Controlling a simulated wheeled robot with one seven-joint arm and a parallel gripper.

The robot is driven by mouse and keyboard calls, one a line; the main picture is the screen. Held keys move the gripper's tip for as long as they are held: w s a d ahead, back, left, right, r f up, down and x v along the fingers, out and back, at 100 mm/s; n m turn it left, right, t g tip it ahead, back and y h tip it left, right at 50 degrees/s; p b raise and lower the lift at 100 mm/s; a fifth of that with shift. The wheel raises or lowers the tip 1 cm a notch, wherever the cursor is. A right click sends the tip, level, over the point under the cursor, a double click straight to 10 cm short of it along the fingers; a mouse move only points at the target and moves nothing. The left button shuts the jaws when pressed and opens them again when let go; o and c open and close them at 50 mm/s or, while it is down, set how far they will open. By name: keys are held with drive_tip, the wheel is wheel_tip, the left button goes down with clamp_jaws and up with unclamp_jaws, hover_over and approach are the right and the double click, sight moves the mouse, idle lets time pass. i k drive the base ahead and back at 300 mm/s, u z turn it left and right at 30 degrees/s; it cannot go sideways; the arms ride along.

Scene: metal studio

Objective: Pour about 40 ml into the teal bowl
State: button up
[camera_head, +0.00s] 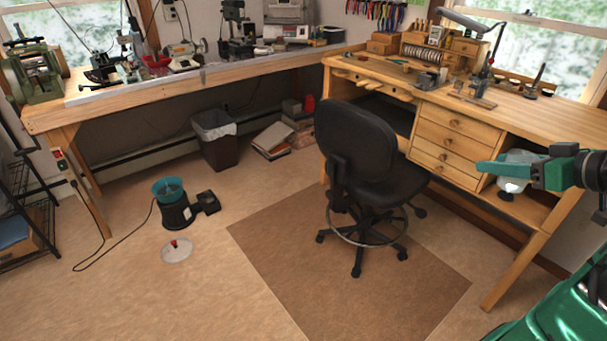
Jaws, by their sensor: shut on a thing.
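My gripper (497,168) is at the right side, in front of the wooden desk's right end. It is shut on a whitish, rounded vessel (514,185). The green finger crosses in front of the vessel and hides its middle, so I cannot tell its full shape or what is in it. The only teal bowl-shaped thing in view is the open teal top (168,189) of a small black machine on the floor at the left. I cannot tell whether it is the bowl of the task. My gripper is well apart from it.
The wooden desk (560,113) stands behind my gripper. A black chair (358,150) stands on a brown mat (300,262). A clear round lid (177,250) and a cord lie on the floor. A tool-covered bench (60,115) runs along the left. The front floor is mostly clear.

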sight(162, 187)
drive_tip(key=u, duration=1.05)
drive_tip(key=i, duration=0.55)
drive_tip(key=z, duration=0.1)
drive_tip(key=k, duration=0.5)
drive_tip(key=u, duration=0.1)
